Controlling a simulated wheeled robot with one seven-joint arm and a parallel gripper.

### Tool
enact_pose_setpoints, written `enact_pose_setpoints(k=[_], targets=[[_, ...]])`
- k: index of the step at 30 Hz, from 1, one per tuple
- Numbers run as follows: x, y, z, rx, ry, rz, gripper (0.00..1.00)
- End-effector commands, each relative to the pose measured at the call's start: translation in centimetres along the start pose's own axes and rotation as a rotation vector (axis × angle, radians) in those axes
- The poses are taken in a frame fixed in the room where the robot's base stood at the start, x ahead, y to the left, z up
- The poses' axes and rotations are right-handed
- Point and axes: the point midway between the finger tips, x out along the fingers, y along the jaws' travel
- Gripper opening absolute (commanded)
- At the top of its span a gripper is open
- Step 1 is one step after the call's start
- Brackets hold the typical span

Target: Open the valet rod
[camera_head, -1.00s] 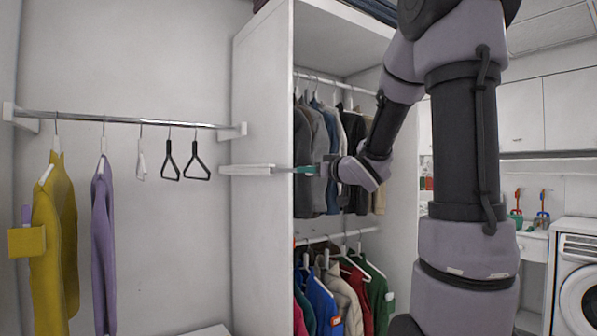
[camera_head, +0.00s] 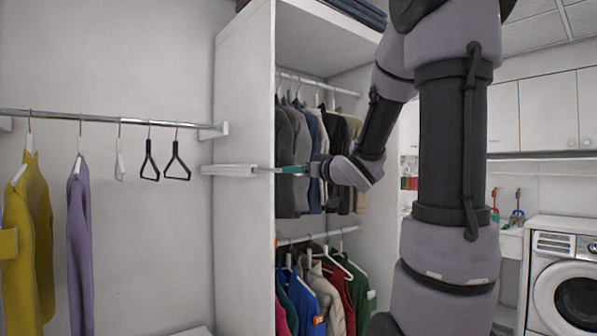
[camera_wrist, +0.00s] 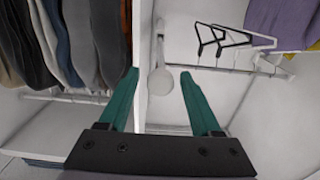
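The valet rod (camera_head: 230,170) is a pale horizontal bar in front of the white closet side panel in the head view. In the wrist view, the rod's round white end (camera_wrist: 160,81) faces the camera. My gripper (camera_wrist: 158,72) is open there, its teal fingers on either side of that end with a visible gap at each side. I cannot tell how deep the end lies between the fingers.
The white side panel (camera_head: 240,270) stands behind the rod. Jackets (camera_head: 290,160) hang in the closet close to my gripper. A chrome rail (camera_head: 90,117) with black hangers (camera_head: 177,162) and clothes is on the left. A washer (camera_head: 570,290) stands at the right.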

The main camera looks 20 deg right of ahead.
Motion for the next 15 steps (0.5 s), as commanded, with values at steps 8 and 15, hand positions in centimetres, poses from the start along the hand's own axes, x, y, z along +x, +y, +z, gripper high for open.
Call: enact_pose_setpoints(k=[8, 15], targets=[[-1.7, 0.0, 0.0, -0.001, 0.000, 0.001, 0.65], [-6.6, 0.0, -0.1, -0.002, 0.003, 0.001, 0.65]])
